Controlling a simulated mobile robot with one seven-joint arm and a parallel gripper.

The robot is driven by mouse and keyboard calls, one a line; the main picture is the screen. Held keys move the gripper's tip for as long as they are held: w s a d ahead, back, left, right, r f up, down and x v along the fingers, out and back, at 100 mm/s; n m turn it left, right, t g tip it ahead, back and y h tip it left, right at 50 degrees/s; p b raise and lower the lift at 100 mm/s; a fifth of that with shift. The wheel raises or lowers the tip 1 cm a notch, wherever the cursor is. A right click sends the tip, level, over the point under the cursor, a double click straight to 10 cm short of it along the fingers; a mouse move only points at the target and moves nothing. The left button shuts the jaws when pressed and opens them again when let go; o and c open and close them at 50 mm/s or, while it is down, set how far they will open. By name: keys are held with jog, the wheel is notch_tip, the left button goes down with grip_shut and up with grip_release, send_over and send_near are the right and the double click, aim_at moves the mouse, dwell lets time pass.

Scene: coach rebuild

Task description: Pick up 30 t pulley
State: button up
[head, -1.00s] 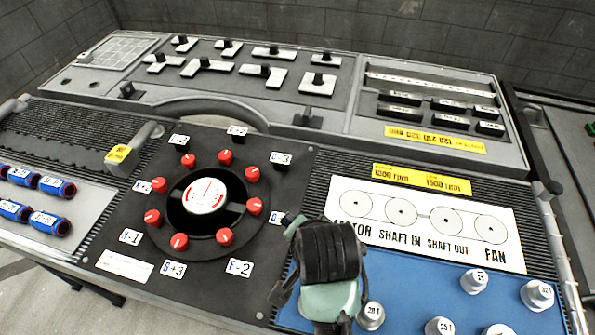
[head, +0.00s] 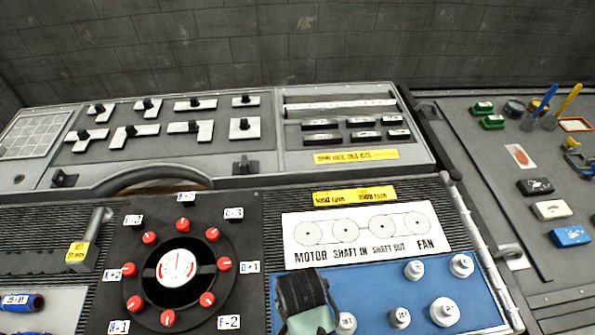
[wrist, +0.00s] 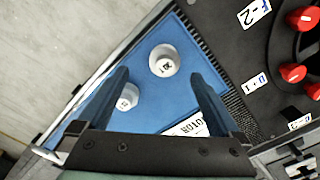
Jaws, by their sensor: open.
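Several pale grey, round pulleys with small labels stand on the blue panel (head: 375,290) in the head view. They include a back pulley (head: 414,270), a back right one (head: 461,265), a front right one (head: 445,312), a front middle one (head: 400,319) and one beside my arm (head: 347,323). I cannot tell which is 30 t. My gripper (wrist: 160,76) is open and empty in the wrist view, its fingers above the blue panel. One pulley (wrist: 163,61) shows between and just beyond the fingertips; another (wrist: 127,97) is partly behind the left finger.
A black dial plate with red knobs (head: 178,270) lies left of the blue panel. A white diagram board (head: 360,232) stands behind the pulleys. A metal rail (head: 480,250) runs along the right edge. A grey side table (head: 510,210) holds coloured blocks and tools.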

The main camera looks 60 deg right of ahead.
jog(key=shift+w+d+f+p, duration=0.1)
jog(key=shift+w+f, duration=0.05)
jog(key=shift+f, duration=1.1)
jog(key=shift+w+d+f+p, duration=0.1)
jog(key=shift+f+p, duration=0.05)
jog(key=shift+f, duration=1.15)
jog(key=shift+w+d+f+p, duration=0.1)
jog(key=shift+w+f, duration=0.05)
jog(key=shift+f, duration=1.1)
jog(key=c, duration=1.5)
jog(key=shift+c, duration=0.2)
jog(key=shift+r, duration=0.1)
